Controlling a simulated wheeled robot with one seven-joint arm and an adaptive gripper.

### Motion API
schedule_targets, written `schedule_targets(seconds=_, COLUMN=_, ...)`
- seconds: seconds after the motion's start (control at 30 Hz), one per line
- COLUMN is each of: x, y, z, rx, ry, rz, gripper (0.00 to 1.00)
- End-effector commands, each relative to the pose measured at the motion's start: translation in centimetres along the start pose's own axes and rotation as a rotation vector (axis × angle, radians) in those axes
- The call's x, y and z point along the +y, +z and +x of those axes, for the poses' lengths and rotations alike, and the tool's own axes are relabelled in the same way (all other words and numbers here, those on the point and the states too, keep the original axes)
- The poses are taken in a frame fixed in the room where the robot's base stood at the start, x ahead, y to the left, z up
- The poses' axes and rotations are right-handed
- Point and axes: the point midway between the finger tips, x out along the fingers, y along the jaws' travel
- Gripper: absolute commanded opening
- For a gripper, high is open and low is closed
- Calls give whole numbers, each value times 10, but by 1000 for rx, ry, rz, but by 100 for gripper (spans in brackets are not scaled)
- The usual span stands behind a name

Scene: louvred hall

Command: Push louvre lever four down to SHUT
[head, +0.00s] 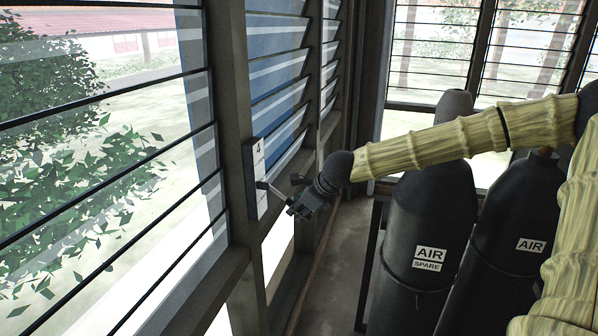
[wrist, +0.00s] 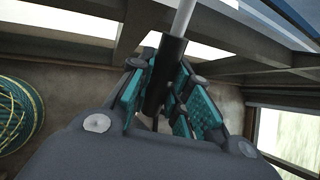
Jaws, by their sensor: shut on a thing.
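Lever four's white plate (head: 256,178), marked 4, is fixed to the dark post left of centre in the head view. The lever (head: 272,192) sticks out from the plate, slanting slightly down to the right in the picture. My gripper (head: 293,208) is at the lever's outer end. In the wrist view the lever's black grip (wrist: 164,72) lies between the teal finger pads of my gripper (wrist: 160,90), which are shut on it, and its pale shaft runs up out of view. Any SHUT marking on the plate is too small to read.
A black tank (head: 425,215) marked AIR SPARE and another tank (head: 515,215) marked AIR stand on the right. Some floor (head: 335,255) is clear.

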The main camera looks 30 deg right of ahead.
Motion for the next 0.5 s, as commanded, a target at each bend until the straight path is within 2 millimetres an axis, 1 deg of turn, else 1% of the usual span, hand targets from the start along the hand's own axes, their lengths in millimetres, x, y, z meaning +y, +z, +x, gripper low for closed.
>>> schedule_targets(seconds=0.03, x=-2, y=4, z=-2, rx=-5, ry=-4, rz=-2, gripper=0)
schedule_targets(seconds=0.07, x=-2, y=4, z=-2, rx=-5, ry=-4, rz=-2, gripper=23)
schedule_targets(seconds=0.1, x=-2, y=4, z=-2, rx=-5, ry=-4, rz=-2, gripper=30)
schedule_targets(seconds=0.17, x=-2, y=3, z=-2, rx=-4, ry=-3, rz=-1, gripper=41)
schedule_targets(seconds=0.2, x=-2, y=3, z=-2, rx=-3, ry=-3, rz=-1, gripper=44)
schedule_targets(seconds=0.5, x=-1, y=2, z=-2, rx=-1, ry=-1, rz=-1, gripper=44)
